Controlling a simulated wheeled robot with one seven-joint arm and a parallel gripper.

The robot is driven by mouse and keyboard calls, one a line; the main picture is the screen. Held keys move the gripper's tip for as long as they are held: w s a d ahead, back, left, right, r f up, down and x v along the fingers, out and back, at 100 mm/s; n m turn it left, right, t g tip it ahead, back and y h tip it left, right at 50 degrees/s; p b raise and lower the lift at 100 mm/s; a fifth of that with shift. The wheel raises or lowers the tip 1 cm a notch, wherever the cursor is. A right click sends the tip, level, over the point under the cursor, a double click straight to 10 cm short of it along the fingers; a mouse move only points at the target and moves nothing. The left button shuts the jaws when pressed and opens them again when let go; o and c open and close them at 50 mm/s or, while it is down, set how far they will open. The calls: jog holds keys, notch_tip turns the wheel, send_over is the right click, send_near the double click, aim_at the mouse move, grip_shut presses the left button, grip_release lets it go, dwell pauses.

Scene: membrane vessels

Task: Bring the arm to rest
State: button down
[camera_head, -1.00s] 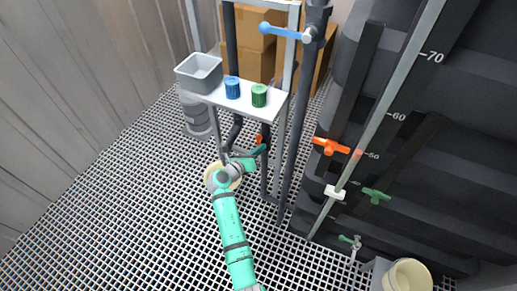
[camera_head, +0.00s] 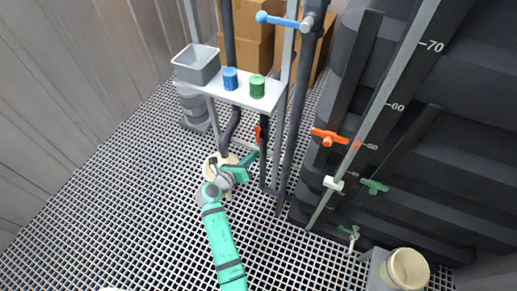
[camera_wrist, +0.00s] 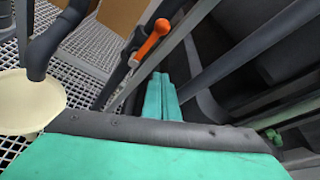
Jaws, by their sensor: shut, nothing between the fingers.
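My arm (camera_head: 222,245) is teal and reaches up from the bottom of the head view over the grating floor. My gripper (camera_head: 254,156) points up and to the right, below the small shelf and close to the pipes. In the wrist view my gripper (camera_wrist: 161,92) shows its two teal fingers side by side, shut with nothing between them. An orange-handled lever (camera_wrist: 153,38) lies just beyond the fingertips in that view. It also shows in the head view (camera_head: 257,134), above the gripper. I cannot tell the exact gap between them.
A cream bowl-like vessel (camera_wrist: 28,103) is left of the gripper, partly hidden by my arm in the head view. Dark tanks stand at right.

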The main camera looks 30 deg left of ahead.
jog(key=shift+s+a, duration=0.15)
jog(key=shift+s, duration=0.6)
jog(key=s+d+f+m+g+y, duration=0.1)
jog(key=s+d+f+m+y, duration=0.1)
jog(key=s+d+f+m, duration=0.55)
jog(key=s+d+f+m+g+y, duration=0.2)
jog(key=s+d+m, duration=0.3)
jog(key=s+m, duration=0.6)
jog(key=s+d+r+m+t+h, duration=0.1)
jog(key=s+d+r+m+t, duration=0.1)
jog(key=s+d+r+m, duration=0.6)
jog(key=s+d+r+m+t, duration=0.2)
jog(key=s+d+r+m, duration=0.5)
jog(key=s+r+m, duration=0.4)
jog(key=m, duration=0.3)
jog(key=shift+d+r+h, duration=0.35)
jog(key=shift+h, duration=0.05)
